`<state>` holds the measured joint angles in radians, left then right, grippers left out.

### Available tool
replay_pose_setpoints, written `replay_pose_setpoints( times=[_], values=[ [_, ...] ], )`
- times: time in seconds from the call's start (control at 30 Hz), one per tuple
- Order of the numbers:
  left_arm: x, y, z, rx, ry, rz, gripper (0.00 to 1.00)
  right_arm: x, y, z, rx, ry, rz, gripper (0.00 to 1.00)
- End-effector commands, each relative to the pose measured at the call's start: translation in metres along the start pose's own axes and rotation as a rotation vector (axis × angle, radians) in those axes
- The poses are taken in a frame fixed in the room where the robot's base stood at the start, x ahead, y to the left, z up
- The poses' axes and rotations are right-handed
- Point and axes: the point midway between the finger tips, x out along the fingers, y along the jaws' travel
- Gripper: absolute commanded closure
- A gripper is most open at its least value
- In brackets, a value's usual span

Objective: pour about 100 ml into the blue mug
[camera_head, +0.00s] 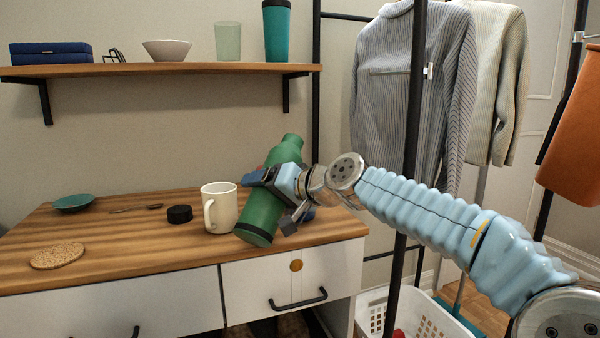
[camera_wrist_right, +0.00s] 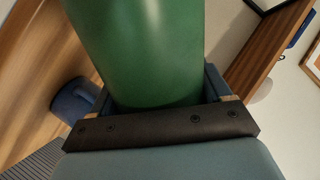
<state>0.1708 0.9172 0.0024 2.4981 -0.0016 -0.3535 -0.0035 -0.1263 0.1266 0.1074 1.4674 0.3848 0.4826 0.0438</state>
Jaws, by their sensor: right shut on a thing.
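A green bottle (camera_head: 264,211) is held over the right part of the desk, tilted with its neck leaning right and its dark base low at the left. My right gripper (camera_head: 268,202) is shut on the bottle's body. The bottle also fills the upper middle of the right wrist view (camera_wrist_right: 145,50). The blue mug (camera_wrist_right: 75,102) shows at the left of the right wrist view. In the head view a small blue patch (camera_head: 308,213) behind the gripper may be this mug, mostly hidden. My left gripper is not in view.
A cream mug (camera_head: 222,210) stands just left of the bottle. A black round cap-like piece (camera_head: 180,214), a spoon (camera_head: 135,208), a teal dish (camera_head: 73,202) and a cork coaster (camera_head: 57,256) lie further left. A shelf (camera_head: 150,69) hangs above; a black rack post (camera_head: 408,150) stands near my arm.

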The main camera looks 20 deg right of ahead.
Motion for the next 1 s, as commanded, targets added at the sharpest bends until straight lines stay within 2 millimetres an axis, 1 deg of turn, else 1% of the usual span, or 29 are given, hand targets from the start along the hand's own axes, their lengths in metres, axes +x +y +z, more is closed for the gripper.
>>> replay_pose_setpoints(
  times=[0.03,0.13,0.2,0.37,0.5,0.67,1.0],
  values=[
    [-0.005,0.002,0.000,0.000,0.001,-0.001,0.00,-0.002,-0.003,0.000,0.026,-0.008,-0.002,0.85],
    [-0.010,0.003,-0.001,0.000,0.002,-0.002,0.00,-0.002,-0.003,0.006,0.086,-0.033,-0.002,0.85],
    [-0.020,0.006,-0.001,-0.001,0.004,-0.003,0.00,-0.004,-0.008,0.004,0.128,-0.049,-0.003,0.85],
    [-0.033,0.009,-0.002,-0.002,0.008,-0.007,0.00,-0.006,-0.013,0.008,0.225,-0.089,-0.003,0.85],
    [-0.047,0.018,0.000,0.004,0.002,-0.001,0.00,-0.008,-0.020,0.005,0.302,-0.122,-0.003,0.85],
    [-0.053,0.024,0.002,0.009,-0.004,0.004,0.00,-0.009,-0.022,0.006,0.364,-0.148,-0.003,0.85],
    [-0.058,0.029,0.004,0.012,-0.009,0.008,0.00,-0.008,-0.019,0.002,0.437,-0.177,-0.003,0.85]
  ],
)
